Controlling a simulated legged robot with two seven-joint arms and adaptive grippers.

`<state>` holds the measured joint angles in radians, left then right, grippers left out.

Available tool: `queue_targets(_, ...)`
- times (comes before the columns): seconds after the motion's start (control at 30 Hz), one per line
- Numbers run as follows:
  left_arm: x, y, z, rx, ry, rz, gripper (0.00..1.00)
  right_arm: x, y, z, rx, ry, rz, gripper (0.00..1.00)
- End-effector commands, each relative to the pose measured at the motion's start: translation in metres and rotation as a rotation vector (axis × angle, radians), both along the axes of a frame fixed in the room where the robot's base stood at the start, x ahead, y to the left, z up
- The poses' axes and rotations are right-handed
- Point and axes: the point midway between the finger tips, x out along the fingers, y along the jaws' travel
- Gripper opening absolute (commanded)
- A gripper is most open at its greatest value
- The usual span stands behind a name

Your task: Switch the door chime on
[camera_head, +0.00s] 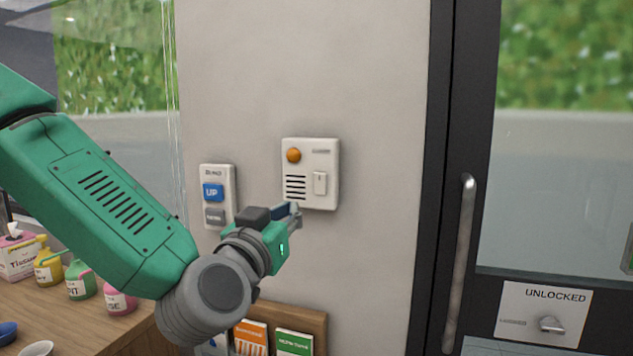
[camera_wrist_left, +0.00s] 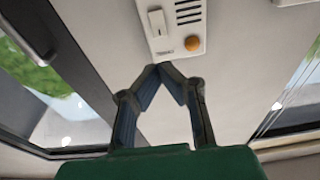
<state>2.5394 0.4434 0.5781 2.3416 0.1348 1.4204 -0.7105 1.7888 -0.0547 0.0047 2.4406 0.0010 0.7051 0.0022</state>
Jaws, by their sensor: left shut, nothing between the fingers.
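The door chime box (camera_head: 323,160) is a white unit on the grey wall, with an orange round light or button (camera_head: 293,155), a slotted speaker grille (camera_head: 295,188) and a small white rocker switch (camera_head: 320,183). In the left wrist view the chime box (camera_wrist_left: 176,42) shows beyond the fingertips, with its switch (camera_wrist_left: 157,22) and orange dome (camera_wrist_left: 193,44). My left gripper (camera_head: 296,212) is shut and empty, just below the box's lower edge. It also shows in the left wrist view (camera_wrist_left: 160,68), fingertips together. I cannot tell whether it touches the box. My right gripper is not in view.
A white panel with a blue UP button (camera_head: 213,192) and a grey button is left of the chime. A glass door with a vertical handle (camera_head: 460,260) and an UNLOCKED lock plate (camera_head: 543,312) is at right. A wooden leaflet rack (camera_head: 318,322) hangs below; bottles (camera_head: 82,280) stand on a counter.

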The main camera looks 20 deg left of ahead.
Motion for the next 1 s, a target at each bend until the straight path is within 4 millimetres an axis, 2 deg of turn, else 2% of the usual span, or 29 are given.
queue_targets(0.17, 0.015, 0.000, 0.003, -0.001, -0.001, 0.001, 0.00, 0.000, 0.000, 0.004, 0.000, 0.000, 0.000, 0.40)
queue_targets(0.5, 0.085, -0.003, 0.013, -0.001, 0.000, 0.002, 0.00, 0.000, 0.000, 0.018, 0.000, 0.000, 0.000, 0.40)
queue_targets(0.7, 0.119, -0.004, 0.018, -0.001, 0.000, 0.000, 0.00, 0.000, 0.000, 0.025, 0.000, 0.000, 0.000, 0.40)
queue_targets(0.83, 0.131, -0.005, 0.019, 0.000, 0.001, 0.000, 0.00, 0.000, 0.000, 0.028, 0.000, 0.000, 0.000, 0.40)
queue_targets(1.0, 0.137, -0.005, 0.019, 0.001, 0.001, -0.002, 0.00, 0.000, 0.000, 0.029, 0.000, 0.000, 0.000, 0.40)
